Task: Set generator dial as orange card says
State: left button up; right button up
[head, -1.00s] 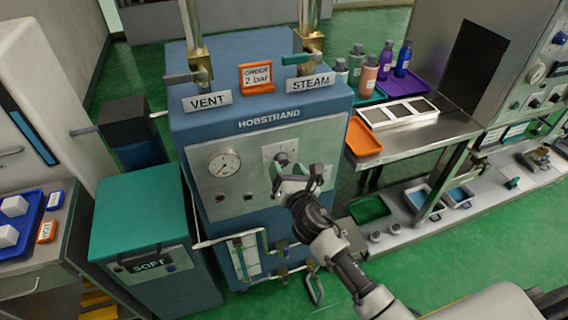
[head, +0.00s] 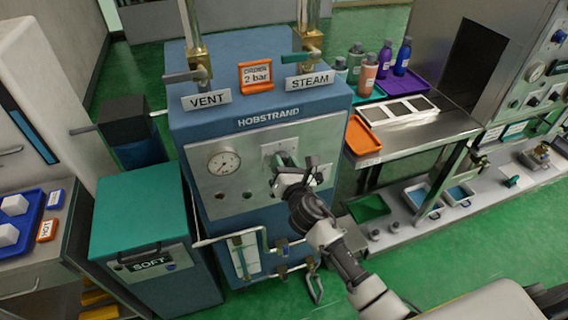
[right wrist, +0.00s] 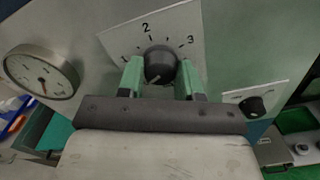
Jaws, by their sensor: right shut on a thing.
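The orange card (head: 256,76) on top of the blue generator (head: 262,110) reads "ORDER 2 bar". The generator's dial is a dark round knob (right wrist: 160,64) on a pale plate marked 1, 2 and 3; the 2 is above the knob, slightly left. A small light mark shows low on the knob's face, but I cannot tell the exact setting. My right gripper (right wrist: 161,76) is shut on the knob, one green finger on each side; in the head view the gripper (head: 288,165) hides most of the dial. My left gripper is not in view.
A round pressure gauge (head: 224,162) is left of the dial. A smaller black knob (right wrist: 254,106) is to its right. VENT (head: 190,76) and STEAM (head: 300,58) valve levers stand on top. Pipes (head: 262,262) run below the panel. A steel bench (head: 410,135) stands at the right.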

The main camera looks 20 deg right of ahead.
jog(key=shift+m, duration=0.3)
jog(key=m, duration=2.2)
jog(key=shift+m+p, duration=0.3)
jog(key=o, duration=0.9)
jog(key=s, duration=0.5)
jog(key=s+b, duration=0.1)
jog(key=s, duration=0.4)
jog(key=shift+s+d, duration=0.2)
jog(key=shift+s, duration=0.2)
